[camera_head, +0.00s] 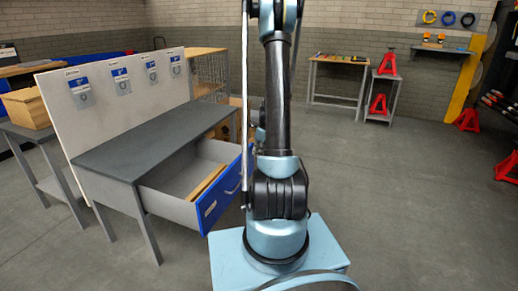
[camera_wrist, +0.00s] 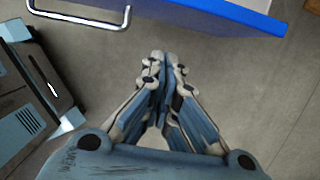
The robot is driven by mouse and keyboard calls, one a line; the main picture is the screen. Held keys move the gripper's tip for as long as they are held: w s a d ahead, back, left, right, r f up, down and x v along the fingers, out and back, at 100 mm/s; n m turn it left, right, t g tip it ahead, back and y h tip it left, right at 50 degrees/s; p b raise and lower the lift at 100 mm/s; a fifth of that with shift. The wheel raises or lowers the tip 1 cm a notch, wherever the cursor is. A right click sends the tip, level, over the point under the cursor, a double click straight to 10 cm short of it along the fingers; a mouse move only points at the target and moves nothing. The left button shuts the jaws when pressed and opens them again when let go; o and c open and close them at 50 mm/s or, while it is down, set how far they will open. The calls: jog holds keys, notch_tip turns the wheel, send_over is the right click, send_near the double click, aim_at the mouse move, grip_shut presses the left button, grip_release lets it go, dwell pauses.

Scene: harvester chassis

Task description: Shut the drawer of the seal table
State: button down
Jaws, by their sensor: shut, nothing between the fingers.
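The seal table (camera_head: 140,145) has a dark grey top and grey legs and stands on the left in the head view. Its drawer (camera_head: 167,204) is pulled well out and has a blue front (camera_head: 222,190) with a metal handle. A light brown strip lies inside the drawer. In the wrist view the blue drawer front (camera_wrist: 235,13) crosses the top, with its silver bar handle (camera_wrist: 85,20) at upper left. My gripper (camera_wrist: 167,58) is shut and empty, below the drawer front in the picture and apart from the handle. The head view does not show my gripper.
A pale back panel (camera_head: 120,85) with blue labels stands behind the table. A wire cage (camera_head: 209,75) is behind it. A small workbench (camera_head: 338,80) and red jack stands (camera_head: 378,104) are at the back right. The floor right of my base is clear.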

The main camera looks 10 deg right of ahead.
jog(key=shift+w+a+f, duration=0.3)
jog(key=shift+w+a, duration=0.15)
jog(key=shift+a, duration=0.15)
jog(key=shift+w+a+f, duration=0.3)
jog(key=shift+w+a, duration=0.1)
jog(key=shift+a, duration=0.2)
jog(key=shift+w+a+f, duration=0.3)
jog(key=shift+w+a, duration=0.15)
jog(key=shift+a, duration=0.15)
